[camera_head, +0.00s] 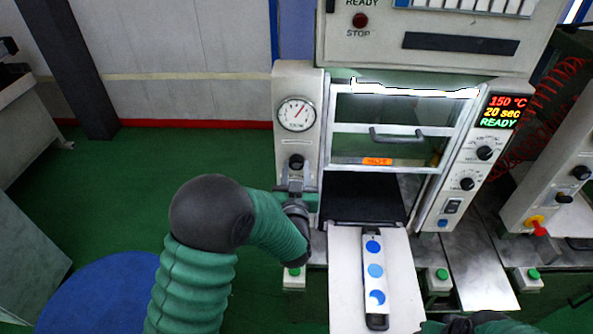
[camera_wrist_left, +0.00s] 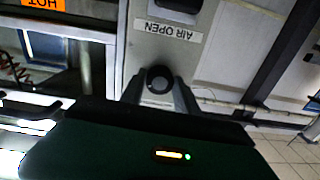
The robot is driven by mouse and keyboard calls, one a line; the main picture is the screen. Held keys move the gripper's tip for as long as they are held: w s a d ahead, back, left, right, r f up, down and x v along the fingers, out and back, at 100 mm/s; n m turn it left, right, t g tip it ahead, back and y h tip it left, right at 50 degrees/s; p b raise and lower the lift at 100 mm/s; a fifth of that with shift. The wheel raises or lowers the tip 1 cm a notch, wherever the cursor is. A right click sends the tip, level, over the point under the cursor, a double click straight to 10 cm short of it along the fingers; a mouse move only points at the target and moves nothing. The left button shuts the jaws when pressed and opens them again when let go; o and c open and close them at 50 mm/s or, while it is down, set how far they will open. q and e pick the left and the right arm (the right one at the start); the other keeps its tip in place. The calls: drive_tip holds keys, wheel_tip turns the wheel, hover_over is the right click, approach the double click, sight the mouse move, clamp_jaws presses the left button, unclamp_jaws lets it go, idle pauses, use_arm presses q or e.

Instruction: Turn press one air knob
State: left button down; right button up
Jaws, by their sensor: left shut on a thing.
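The black air knob (camera_head: 297,162) sits on the press's pale left column, below the round pressure gauge. My left gripper (camera_head: 296,182) reaches up to it from below. In the left wrist view the round knob (camera_wrist_left: 160,80) lies between the two fingertips, and the gripper is shut on it. An upside-down "AIR OPEN" label (camera_wrist_left: 174,31) is on the panel by the knob. My right gripper (camera_head: 480,325) shows only in part at the bottom edge of the head view, and its jaws cannot be made out.
The press window (camera_head: 390,107) with its handle is right of the knob. The display (camera_head: 498,111) reads 150 °C, 20 sec, READY. A pale board (camera_head: 345,290) bears a strip with blue marks (camera_head: 375,271). Green buttons (camera_head: 294,271) line the front. Green floor is open on the left.

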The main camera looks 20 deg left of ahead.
use_arm(q)
drive_tip(key=m+b, duration=0.1)
drive_tip(key=m, duration=0.1)
drive_tip(key=shift+f+m, duration=0.1)
drive_tip(key=shift+m, duration=1.4)
drive_tip(key=c, duration=0.9)
unclamp_jaws()
